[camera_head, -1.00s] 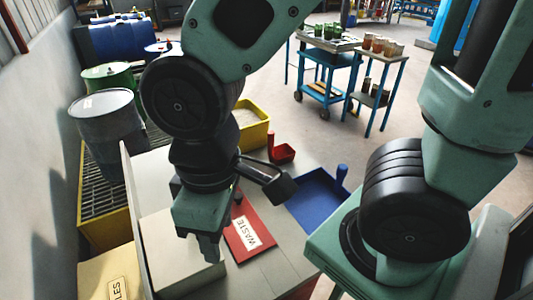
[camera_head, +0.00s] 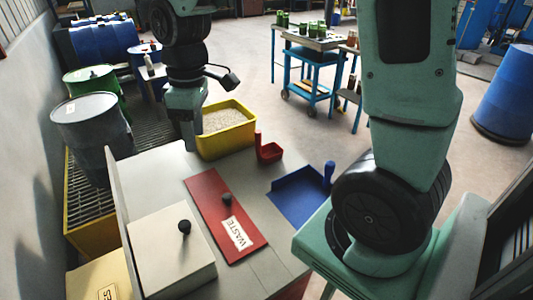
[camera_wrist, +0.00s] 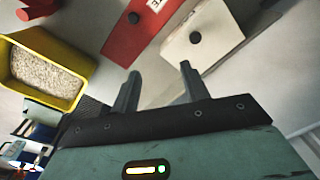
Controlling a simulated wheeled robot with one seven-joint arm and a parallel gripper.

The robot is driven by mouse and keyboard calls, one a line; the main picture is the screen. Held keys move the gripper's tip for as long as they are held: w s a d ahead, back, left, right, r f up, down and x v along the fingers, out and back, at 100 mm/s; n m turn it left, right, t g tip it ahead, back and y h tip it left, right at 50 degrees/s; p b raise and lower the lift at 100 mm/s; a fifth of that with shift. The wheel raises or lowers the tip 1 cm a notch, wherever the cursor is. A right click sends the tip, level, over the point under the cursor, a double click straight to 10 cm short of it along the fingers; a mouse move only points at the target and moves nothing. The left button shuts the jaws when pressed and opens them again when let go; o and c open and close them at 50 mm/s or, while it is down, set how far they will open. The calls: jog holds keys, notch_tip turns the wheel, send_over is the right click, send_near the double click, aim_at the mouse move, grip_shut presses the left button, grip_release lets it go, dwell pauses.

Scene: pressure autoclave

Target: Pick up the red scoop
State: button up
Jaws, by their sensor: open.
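The red scoop (camera_head: 268,151) stands on the grey worktop in the head view, between the yellow bin and the blue dustpan-like tray, with its handle upright. A red piece at the top left corner of the wrist view (camera_wrist: 38,8) seems to be part of it, mostly cut off. My gripper (camera_wrist: 159,80) is open and empty, its two fingers apart. In the head view my gripper (camera_head: 193,142) points down at the left of the yellow bin, well to the left of the scoop and not touching it.
The yellow bin (camera_head: 243,135) of pale granules stands beside my gripper. The blue tray (camera_head: 300,196) lies right of the scoop. A red WASTE lid (camera_head: 208,193) and a cream box (camera_head: 165,250) with a black knob lie nearer. Drums (camera_head: 90,135) stand left.

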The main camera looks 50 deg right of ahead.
jog(key=w+d, duration=0.3)
jog(key=d, duration=0.4)
jog(key=w+d, duration=0.3)
jog(key=d, duration=0.3)
send_near(259, 137)
jog(key=shift+h, duration=0.4)
notch_tip(259, 137, down, 5)
jog(key=shift+w+a+r+p, duration=0.1)
jog(key=shift+p, duration=0.9)
jog(key=shift+w+f+p, duration=0.2)
jog(key=shift+f+p, duration=0.25)
jog(key=shift+f, duration=1)
jog(key=shift+w+f+p, duration=0.2)
jog(key=shift+f+p, duration=0.25)
jog(key=shift+f, duration=1.05)
grip_shut()
